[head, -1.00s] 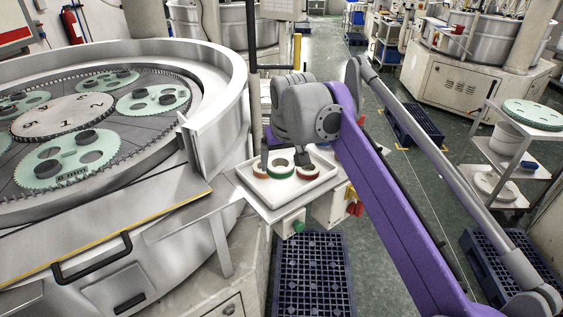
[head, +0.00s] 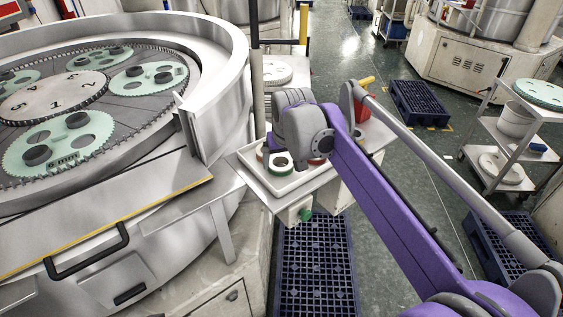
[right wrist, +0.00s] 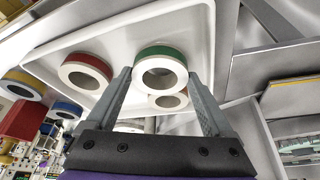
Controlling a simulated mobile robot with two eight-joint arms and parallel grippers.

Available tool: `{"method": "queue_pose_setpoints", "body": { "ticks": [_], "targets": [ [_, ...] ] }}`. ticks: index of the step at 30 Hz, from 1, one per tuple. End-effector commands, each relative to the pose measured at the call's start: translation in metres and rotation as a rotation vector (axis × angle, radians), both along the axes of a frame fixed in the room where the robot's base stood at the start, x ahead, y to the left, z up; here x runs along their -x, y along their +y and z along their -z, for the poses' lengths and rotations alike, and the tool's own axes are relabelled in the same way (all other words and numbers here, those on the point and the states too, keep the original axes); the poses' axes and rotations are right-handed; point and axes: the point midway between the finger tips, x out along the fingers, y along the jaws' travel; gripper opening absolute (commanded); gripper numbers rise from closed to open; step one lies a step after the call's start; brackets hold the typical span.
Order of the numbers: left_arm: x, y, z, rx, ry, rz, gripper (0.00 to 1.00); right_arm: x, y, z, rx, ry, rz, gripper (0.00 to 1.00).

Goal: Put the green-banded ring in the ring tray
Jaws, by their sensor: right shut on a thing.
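The green-banded ring (right wrist: 160,68) is pale with a green outer band. It sits between the two fingers of my right gripper (right wrist: 158,76), which is shut on it. In the head view the ring (head: 280,166) shows over the white ring tray (head: 287,190); I cannot tell whether it touches the tray floor. A red-banded ring (right wrist: 86,72) stands in the tray beside my finger. Another ring (right wrist: 168,101) is partly hidden behind the green-banded one. My right wrist hides the back of the tray in the head view. My left gripper is not in view.
The large lapping machine (head: 215,130) rises close to the tray on the left. Outside the tray, a blue-banded ring (right wrist: 65,108) and a yellow-banded ring (right wrist: 22,86) show in the wrist view. A dark blue pallet (head: 315,265) lies on the floor below.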

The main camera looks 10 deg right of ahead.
Motion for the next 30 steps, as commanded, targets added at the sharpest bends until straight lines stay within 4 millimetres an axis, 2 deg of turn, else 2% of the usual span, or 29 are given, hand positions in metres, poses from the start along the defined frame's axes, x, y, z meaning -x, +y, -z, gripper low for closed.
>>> {"method": "queue_pose_setpoints", "body": {
  "ticks": [2,13,14,15,23,26,30],
  "targets": [
    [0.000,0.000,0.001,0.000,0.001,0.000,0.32,0.000,0.000,0.006,0.000,0.000,0.000,0.04],
    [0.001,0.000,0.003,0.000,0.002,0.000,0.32,0.000,0.000,0.010,0.000,0.000,0.000,0.04],
    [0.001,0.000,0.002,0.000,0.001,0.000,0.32,0.000,0.000,0.009,0.000,0.000,0.000,0.92],
    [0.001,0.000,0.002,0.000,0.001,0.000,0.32,0.000,0.000,0.009,0.000,0.000,0.000,0.99],
    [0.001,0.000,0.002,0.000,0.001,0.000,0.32,0.000,0.000,0.008,0.000,0.000,0.000,1.00],
    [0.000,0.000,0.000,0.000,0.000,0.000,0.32,0.002,0.000,0.001,0.000,0.000,0.000,1.00],
    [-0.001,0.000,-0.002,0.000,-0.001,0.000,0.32,0.010,0.000,-0.019,0.000,0.000,0.000,1.00]
  ]
}}
